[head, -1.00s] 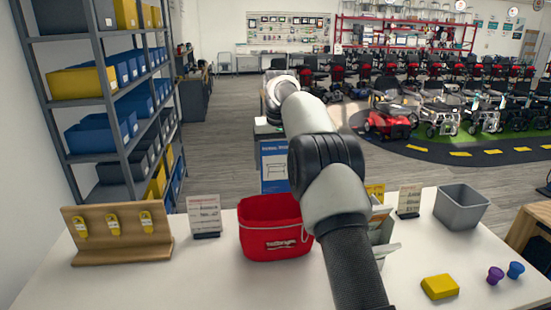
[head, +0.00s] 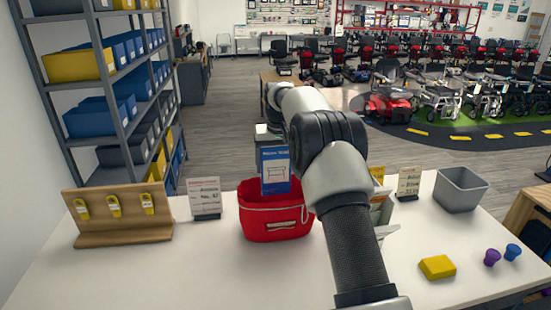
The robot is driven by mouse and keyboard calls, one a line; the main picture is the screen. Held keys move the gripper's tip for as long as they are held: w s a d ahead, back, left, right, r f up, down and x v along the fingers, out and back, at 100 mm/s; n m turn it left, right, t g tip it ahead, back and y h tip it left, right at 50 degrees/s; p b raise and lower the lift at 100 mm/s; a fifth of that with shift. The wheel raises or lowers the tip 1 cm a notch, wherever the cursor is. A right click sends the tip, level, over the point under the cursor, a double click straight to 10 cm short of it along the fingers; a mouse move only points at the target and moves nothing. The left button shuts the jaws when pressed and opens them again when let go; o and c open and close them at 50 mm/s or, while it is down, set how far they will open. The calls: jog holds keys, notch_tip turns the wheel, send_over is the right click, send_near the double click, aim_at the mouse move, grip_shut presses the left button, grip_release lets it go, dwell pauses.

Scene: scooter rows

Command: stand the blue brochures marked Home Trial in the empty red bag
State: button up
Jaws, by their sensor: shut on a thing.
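The blue brochures (head: 275,172) hang upright below my gripper (head: 272,146), with a white panel on their face; the print is too small to read. My gripper is shut on them, and my arm hides part of it. The red bag (head: 274,222) stands open on the white counter, with a pale cord and a white label on its front. The brochures' lower edge shows against the bag's opening, behind the front rim. I cannot tell whether it touches the bag's floor.
A sign card (head: 205,198) and a wooden board with yellow tags (head: 118,215) stand left of the bag. To the right are a leaflet holder (head: 382,208) partly behind my arm, another sign (head: 409,184), a grey bin (head: 460,189), a yellow block (head: 437,267) and two small knobs (head: 502,255).

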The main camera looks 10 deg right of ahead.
jog(key=b, duration=0.4)
send_over(276, 193)
jog(key=w, duration=0.2)
jog(key=shift+s+f, duration=0.2)
jog(key=shift+f, duration=2.4)
jog(key=shift+s+f+b+x, duration=0.1)
jog(key=shift+s+b+x, duration=0.3)
jog(key=shift+x, duration=0.7)
jog(key=shift+s+f+b+x, duration=0.15)
jog(key=shift+b+x, duration=0.45)
jog(key=shift+x, duration=0.55)
jog(key=shift+s+r+b+x, duration=0.1)
jog(key=shift+s+b+x, duration=0.3)
jog(key=shift+x, duration=0.7)
jog(key=shift+w+f, duration=0.1)
jog(key=shift+w, duration=0.05)
jog(key=o, duration=1.8)
